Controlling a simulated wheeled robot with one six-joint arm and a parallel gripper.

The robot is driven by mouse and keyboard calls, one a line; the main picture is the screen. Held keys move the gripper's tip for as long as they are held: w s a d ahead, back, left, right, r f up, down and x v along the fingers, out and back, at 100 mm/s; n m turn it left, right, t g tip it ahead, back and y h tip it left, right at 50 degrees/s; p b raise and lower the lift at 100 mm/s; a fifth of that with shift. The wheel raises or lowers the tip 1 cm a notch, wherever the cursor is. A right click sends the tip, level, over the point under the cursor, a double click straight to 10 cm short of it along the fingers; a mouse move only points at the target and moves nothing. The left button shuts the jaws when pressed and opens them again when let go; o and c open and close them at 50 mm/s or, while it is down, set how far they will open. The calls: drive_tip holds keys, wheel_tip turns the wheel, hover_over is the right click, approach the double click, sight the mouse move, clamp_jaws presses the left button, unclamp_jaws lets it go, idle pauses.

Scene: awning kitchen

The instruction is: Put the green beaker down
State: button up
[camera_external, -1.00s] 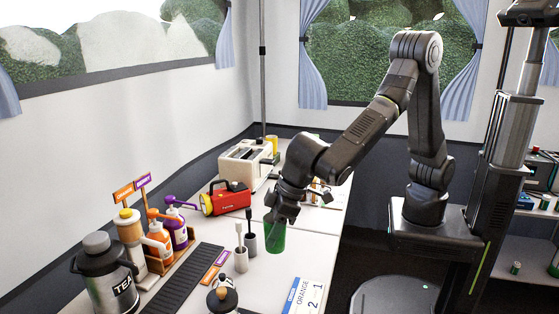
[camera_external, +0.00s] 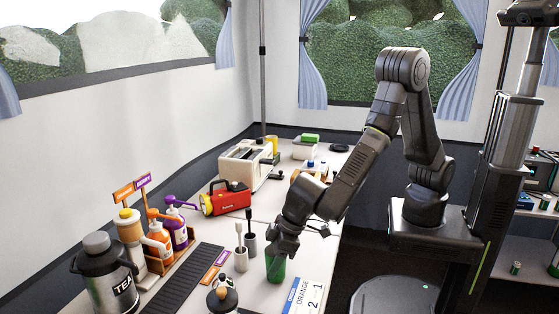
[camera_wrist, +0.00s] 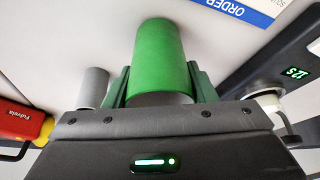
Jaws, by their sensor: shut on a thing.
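The green beaker (camera_external: 276,269) is in my gripper (camera_external: 278,256) over the front part of the white counter. In the wrist view the green beaker (camera_wrist: 161,55) sits between the two green fingers of my gripper (camera_wrist: 159,88), which are closed on its sides. The beaker looks roughly upright in the external view. Its upper part is covered by my gripper there. I cannot tell whether its base touches the counter.
An order card (camera_external: 305,297) lies just right of the beaker. A red torch (camera_external: 228,199) and toaster (camera_external: 245,165) are farther back.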

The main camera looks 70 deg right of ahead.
drive_tip(key=shift+f, duration=0.2)
drive_tip(key=o, duration=1)
drive_tip(key=shift+c, duration=0.2)
drive_tip(key=shift+r, duration=0.2)
drive_tip(key=shift+r, duration=0.2)
drive_tip(key=v, duration=1.1)
drive_tip(key=shift+r, duration=0.3)
drive_tip(key=shift+s, duration=0.15)
